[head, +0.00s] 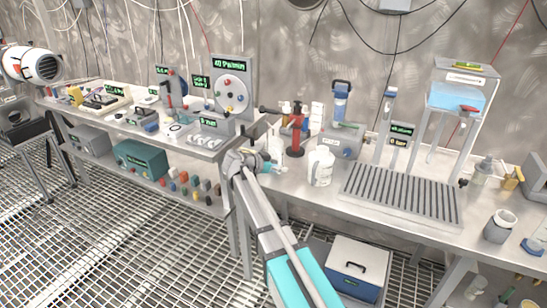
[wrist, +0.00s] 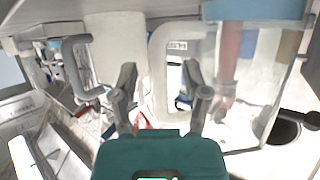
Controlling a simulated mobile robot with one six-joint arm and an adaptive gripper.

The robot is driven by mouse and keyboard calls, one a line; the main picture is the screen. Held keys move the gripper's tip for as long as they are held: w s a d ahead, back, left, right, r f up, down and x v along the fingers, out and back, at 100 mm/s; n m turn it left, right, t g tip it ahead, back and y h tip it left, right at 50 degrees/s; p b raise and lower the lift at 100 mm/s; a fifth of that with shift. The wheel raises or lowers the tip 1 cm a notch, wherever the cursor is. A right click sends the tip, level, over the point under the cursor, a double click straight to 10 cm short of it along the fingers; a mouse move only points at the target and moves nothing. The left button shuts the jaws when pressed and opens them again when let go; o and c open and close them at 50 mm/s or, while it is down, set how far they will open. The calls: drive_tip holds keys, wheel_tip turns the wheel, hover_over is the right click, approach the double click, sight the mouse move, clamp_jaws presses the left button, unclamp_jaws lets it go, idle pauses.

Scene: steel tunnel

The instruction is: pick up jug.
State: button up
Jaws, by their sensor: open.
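A pale, translucent jug (wrist: 255,85) fills the right of the wrist view, with its white loop handle (wrist: 160,75) on its left side. My gripper (wrist: 163,93) is open, with one finger on each side of the handle in the picture. I cannot tell whether the fingers touch it. In the head view my gripper (head: 273,166) is low over the bench, beside a pale vessel (head: 275,148) that it partly hides. A white, jug-like container (head: 320,168) stands upright to the right, apart from my gripper.
A white cylinder (wrist: 115,40) and a grey handle (wrist: 78,65) are close on the left in the wrist view.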

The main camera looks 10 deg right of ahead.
clamp_jaws()
idle(0.3)
drive_tip(key=shift+r, duration=0.15)
idle(0.3)
drive_tip(key=shift+r+p, duration=0.7)
drive_tip(key=shift+p, duration=0.15)
drive_tip(key=s+a, duration=1)
drive_tip(key=s, duration=0.4)
drive_tip(key=shift+s+a, duration=0.3)
